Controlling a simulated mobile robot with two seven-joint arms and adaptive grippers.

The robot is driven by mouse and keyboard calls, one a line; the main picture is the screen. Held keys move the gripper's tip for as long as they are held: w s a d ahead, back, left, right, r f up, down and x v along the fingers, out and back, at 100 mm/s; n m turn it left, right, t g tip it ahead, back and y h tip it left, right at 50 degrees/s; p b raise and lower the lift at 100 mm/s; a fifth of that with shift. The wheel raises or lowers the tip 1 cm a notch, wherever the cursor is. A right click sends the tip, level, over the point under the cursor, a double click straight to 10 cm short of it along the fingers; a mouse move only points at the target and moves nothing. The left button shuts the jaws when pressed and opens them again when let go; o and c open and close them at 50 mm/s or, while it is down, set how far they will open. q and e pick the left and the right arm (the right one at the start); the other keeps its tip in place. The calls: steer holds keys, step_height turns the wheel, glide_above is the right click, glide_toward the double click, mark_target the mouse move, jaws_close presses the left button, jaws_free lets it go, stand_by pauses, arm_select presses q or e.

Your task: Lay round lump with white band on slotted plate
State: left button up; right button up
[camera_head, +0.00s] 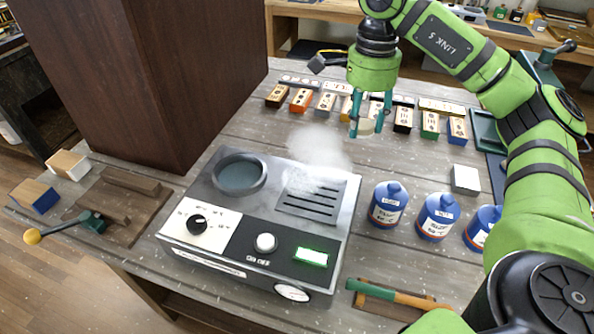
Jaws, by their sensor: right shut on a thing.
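My right gripper (367,118) points down beyond the back right of the console, its teal fingers shut on a small pale, rounded thing (367,127). The fingers partly cover this thing, and it is too small to tell whether it has a white band. It appears to be above the table, in front of the row of blocks. The slotted plate (338,212) is a dark square with several slots on the right of the console (222,262). White smoke or steam hangs over its back part, and I see nothing lying on it. My left gripper is not in view.
A round dark recess (239,174) lies left of the plate. Blue bottles (388,203) and a white-topped block (465,179) stand to the right. Labelled blocks (403,119) line the back. A tall brown cabinet (165,75) rises behind left. A green-handled tool (395,297) lies in front.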

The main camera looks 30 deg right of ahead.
glide_toward(313, 193)
steer(key=d, duration=0.1)
steer(key=s+d, duration=0.1)
steer(key=d, duration=0.1)
steer(key=shift+d, duration=0.25)
steer(key=a+f, duration=0.1)
steer(key=a+f+p, duration=0.1)
steer(key=shift+w+a, duration=0.35)
steer(key=shift+w, duration=0.05)
steer(key=shift+s+a+f, duration=0.1)
steer(key=shift+a+f, duration=0.25)
steer(key=shift+a, duration=0.1)
step_height(313, 193, down, 3)
steer(key=shift+f+p, duration=0.15)
steer(key=shift+p, duration=0.75)
steer(key=shift+f, duration=0.5)
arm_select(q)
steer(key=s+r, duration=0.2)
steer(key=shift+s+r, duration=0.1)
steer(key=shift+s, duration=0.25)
arm_select(e)
steer(key=o, duration=1.1)
steer(key=shift+r, duration=0.1)
